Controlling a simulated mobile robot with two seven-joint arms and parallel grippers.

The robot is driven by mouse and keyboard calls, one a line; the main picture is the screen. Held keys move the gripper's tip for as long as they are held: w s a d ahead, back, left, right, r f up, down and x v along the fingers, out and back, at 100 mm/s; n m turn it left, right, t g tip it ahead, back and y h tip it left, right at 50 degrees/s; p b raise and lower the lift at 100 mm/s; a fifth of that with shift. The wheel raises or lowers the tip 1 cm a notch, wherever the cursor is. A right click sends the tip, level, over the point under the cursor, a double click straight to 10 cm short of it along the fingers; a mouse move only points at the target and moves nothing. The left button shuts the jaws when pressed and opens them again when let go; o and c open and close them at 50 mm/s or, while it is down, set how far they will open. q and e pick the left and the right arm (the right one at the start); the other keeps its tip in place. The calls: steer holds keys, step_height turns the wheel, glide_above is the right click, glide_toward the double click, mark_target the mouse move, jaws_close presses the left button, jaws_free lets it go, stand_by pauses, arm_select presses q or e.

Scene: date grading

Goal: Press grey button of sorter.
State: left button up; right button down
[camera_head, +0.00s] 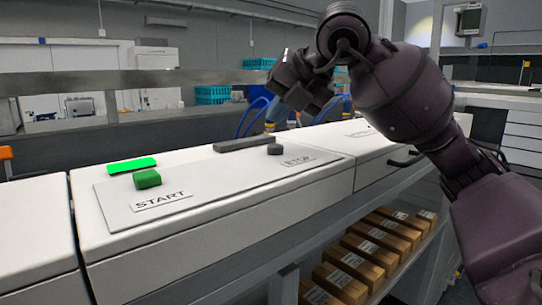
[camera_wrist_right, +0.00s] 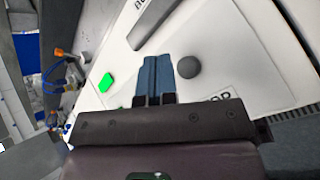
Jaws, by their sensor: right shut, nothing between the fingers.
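The sorter (camera_head: 220,240) is a white machine with a light grey control panel (camera_head: 225,185). Its round dark grey button (camera_head: 275,149) sits beside the STOP label (camera_head: 300,160); it also shows in the right wrist view (camera_wrist_right: 188,67). My right gripper (camera_head: 275,115) is above the panel's far side, near the grey button. In the right wrist view its blue-grey fingers (camera_wrist_right: 154,66) are together and empty, just left of the grey button; contact is not visible. My left gripper is not in view.
A flat, bright green strip (camera_head: 132,165) and a long grey bar (camera_head: 243,144) lie along the panel's back. A dark handle (camera_head: 405,160) is on the section at right. Several cardboard boxes (camera_head: 352,262) stand on the shelf below. The space above the panel's left part is clear.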

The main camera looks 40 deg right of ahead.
mark_target(278, 145)
step_height(278, 145, down, 2)
steer(key=shift+b, duration=0.4)
steer(key=shift+s, duration=0.1)
stand_by(1.7)
steer(key=shift+f, duration=0.1)
steer(key=shift+f, duration=0.4)
stand_by(0.3)
